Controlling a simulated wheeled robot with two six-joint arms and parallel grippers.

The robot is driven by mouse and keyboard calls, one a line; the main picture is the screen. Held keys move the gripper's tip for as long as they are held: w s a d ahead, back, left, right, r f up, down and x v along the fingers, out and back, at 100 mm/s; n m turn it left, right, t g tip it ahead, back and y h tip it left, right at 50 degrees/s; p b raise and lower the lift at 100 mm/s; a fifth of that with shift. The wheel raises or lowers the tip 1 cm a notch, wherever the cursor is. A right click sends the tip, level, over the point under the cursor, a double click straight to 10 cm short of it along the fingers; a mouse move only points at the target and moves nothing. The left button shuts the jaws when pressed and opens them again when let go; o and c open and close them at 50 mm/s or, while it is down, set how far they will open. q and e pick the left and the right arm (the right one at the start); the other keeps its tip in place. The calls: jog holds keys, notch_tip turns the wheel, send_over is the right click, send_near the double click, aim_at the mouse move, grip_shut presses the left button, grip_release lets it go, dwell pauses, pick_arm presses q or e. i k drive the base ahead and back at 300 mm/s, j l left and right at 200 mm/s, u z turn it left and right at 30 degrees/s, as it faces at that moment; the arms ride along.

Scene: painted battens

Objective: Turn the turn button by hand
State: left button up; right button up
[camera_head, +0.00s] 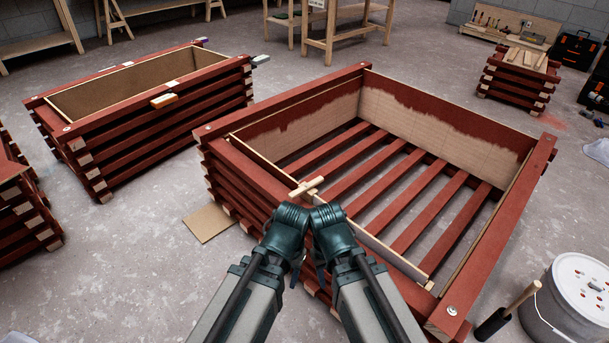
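A small pale wooden piece, which looks like the turn button (308,186), sits at the near left wall of the large red batten crate (232,160). It lies across the inner edge of that wall, with a shorter piece crossing it. My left gripper (289,217) and my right gripper (328,217) are side by side just below it in the picture, close together. The turn button shows clear above both. Their fingers are hidden behind the dark green wrist housings, so I cannot see whether they are open or touch anything.
A white bucket (567,300) and a dark-ended brush (493,325) are at the lower right. Cardboard (208,222) lies on the floor. Floor between the crates is mostly clear.

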aim_at(298, 192)
jog(key=i+j+z, duration=0.4)
jog(key=i+j, duration=0.3)
jog(key=j, duration=0.1)
